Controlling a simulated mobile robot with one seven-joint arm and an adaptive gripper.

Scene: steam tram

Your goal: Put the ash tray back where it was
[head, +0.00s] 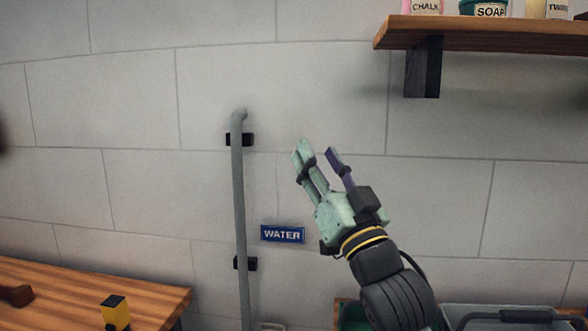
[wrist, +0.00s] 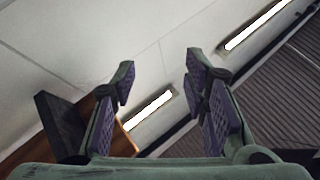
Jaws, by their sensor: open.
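My gripper (head: 318,152) is raised in front of the pale block wall in the head view, pointing up, with its fingers apart and nothing between them. In the wrist view my gripper (wrist: 158,75) is also open and empty, with the wall and ceiling beyond it. I see no ash tray in either view.
A wooden shelf (head: 480,36) with labelled containers is at upper right. A grey pipe (head: 238,200) runs down the wall beside a blue WATER sign (head: 282,234). A wooden bench (head: 150,296) with a yellow and black object (head: 116,314) is at lower left. A grey bin (head: 500,316) is at lower right.

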